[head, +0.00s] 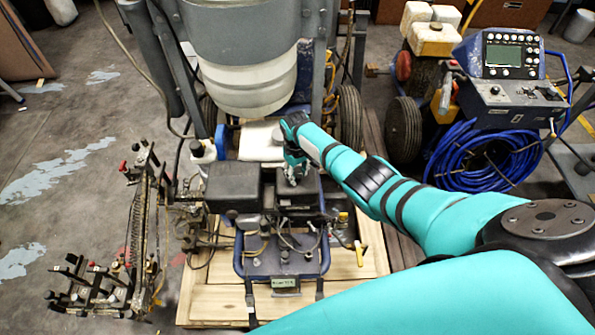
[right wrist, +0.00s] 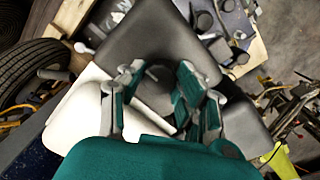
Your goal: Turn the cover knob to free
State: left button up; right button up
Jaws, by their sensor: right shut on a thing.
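My right gripper (head: 295,178) reaches in from the right over the line striper, fingers pointing down at a dark cover (head: 288,195). In the right wrist view its two teal-padded fingers (right wrist: 160,80) stand on either side of a round dark knob (right wrist: 158,74) on the dark grey cover (right wrist: 150,38). The gripper is shut on this knob. In the head view the gripper hides the knob, and its turn angle cannot be told. My left gripper is not in view.
A black box (head: 233,187) sits just left of the cover. A big grey-white tank (head: 250,85) stands behind. A machine with a control panel (head: 510,55) and coiled blue hose (head: 480,155) stands at right. A rack (head: 140,235) stands at left on a wooden pallet's side.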

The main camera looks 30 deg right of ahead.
aim_at(296, 175)
jog(key=shift+m, duration=0.5)
jog(key=o, duration=1.1)
jog(key=shift+o, duration=0.2)
jog(key=shift+r, duration=0.15)
notch_tip(296, 175, up, 12)
jog(key=shift+a, duration=0.2)
